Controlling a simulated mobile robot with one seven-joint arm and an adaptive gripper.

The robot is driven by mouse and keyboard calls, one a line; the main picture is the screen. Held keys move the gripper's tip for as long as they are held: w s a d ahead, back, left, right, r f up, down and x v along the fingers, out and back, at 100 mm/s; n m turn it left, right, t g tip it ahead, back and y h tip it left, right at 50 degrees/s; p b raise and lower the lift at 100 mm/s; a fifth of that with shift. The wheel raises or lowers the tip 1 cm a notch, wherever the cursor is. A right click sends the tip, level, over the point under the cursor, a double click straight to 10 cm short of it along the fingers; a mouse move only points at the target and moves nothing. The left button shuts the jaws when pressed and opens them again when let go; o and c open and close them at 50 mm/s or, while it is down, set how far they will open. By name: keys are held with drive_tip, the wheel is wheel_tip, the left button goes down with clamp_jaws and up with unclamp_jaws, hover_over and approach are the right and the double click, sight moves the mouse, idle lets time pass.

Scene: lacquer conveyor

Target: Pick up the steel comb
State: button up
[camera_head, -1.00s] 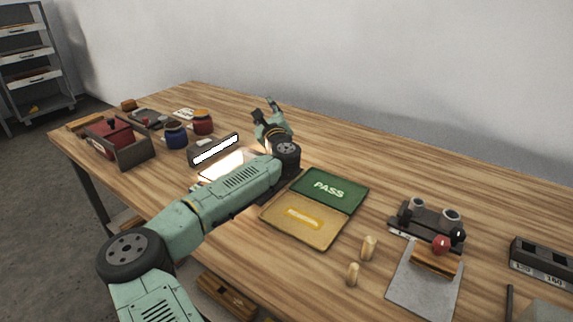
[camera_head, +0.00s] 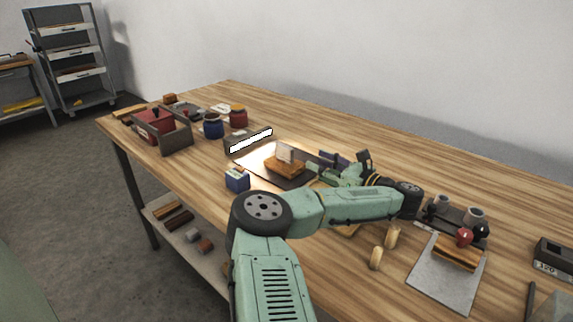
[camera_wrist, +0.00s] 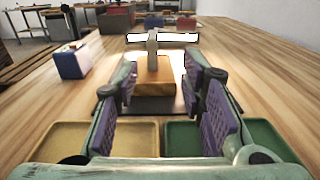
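A thin, pale grey upright piece, which looks like the steel comb (camera_head: 285,152), stands on a wooden block (camera_head: 285,168) under a lit bar lamp. In the wrist view the upright piece (camera_wrist: 152,50) is seen edge-on and narrow, with the wooden block (camera_wrist: 168,88) below it. Its teeth are too small to make out. My gripper (camera_head: 322,165) is low over the table, to the right of the block and pointing at it. In the wrist view my gripper (camera_wrist: 160,72) is open and empty, with the block and upright piece ahead between its fingers.
A yellow tray (camera_wrist: 60,145) and a green tray (camera_wrist: 188,140) lie below my gripper. A blue-and-white box (camera_head: 237,179) stands left of the block. The lit lamp (camera_head: 250,140) is behind it. Jars and a red box (camera_head: 155,125) are farther left; wooden pegs (camera_head: 376,258) are nearer.

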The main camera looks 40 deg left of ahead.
sight(293, 151)
drive_tip(key=b, duration=0.1)
drive_tip(key=a+b, duration=0.1)
drive_tip(key=b, duration=0.1)
drive_tip(key=shift+s+a+f+b, duration=0.25)
drive_tip(key=shift+s+a+b, duration=0.05)
drive_tip(key=shift+a+b, duration=0.1)
drive_tip(key=shift+a+r+g+p, duration=0.3)
drive_tip(key=shift+a+r+p, duration=0.25)
drive_tip(key=shift+a, duration=0.45)
drive_tip(key=a, duration=0.4)
drive_tip(key=a+p, duration=0.1)
drive_tip(key=a, duration=0.1)
drive_tip(key=shift+w+a, duration=0.2)
drive_tip(key=shift+w, duration=0.05)
drive_tip(key=shift+c, duration=0.6)
clamp_jaws()
